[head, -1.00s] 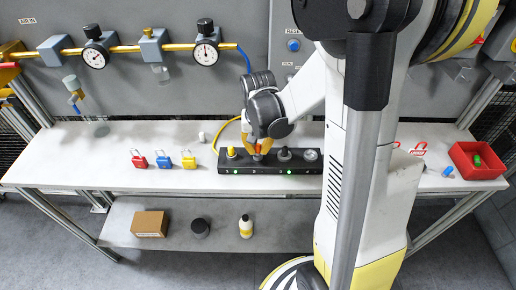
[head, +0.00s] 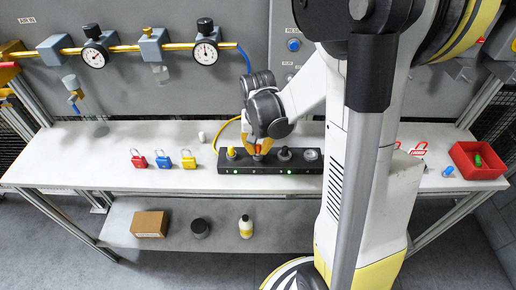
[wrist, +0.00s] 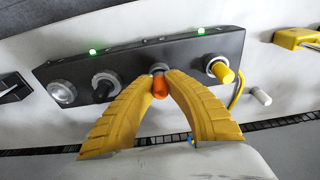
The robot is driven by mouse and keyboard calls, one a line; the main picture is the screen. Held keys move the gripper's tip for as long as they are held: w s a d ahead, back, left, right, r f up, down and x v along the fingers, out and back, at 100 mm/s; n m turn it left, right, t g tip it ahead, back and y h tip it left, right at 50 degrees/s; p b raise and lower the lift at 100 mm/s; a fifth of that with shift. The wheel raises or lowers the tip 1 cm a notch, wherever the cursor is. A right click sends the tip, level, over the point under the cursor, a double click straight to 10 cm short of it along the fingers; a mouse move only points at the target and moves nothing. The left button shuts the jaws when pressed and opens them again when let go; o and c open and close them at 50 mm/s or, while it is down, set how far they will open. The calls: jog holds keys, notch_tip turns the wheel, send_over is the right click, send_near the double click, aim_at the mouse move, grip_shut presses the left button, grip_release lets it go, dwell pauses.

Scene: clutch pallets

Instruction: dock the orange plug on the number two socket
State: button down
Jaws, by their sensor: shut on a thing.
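The orange plug (wrist: 160,87) is between the yellow fingertips of my gripper (wrist: 161,76), which is shut on it. The plug points at a grey socket ring (wrist: 159,68) on the black socket bar (wrist: 200,48) and appears to meet it. I cannot tell how deep it sits. In the head view my gripper (head: 260,150) is low over the bar (head: 268,169), at the second position from the left. Fingers partly hide the plug there. No socket numbers are legible.
A yellow plug (head: 231,152) is on the bar's left, a black fitting (head: 284,154) and silver socket (head: 311,154) on its right. Several padlocks (head: 164,161) stand left on the bench. A red bin (head: 477,161) is at the right.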

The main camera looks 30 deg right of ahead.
jog(key=shift+f+b, duration=0.45)
jog(key=shift+f, duration=0.15)
jog(key=c, duration=1.8)
grip_release()
jog(key=shift+r, duration=0.2)
jog(key=r+p, duration=0.5)
jog(key=r, duration=0.2)
jog(key=s+r+p, duration=0.1)
jog(key=r+p, duration=0.2)
jog(key=shift+s+a+r+p, duration=0.1)
jog(key=shift+a+r+p, duration=0.2)
jog(key=shift+a+r, duration=0.1)
jog(key=shift+a, duration=0.1)
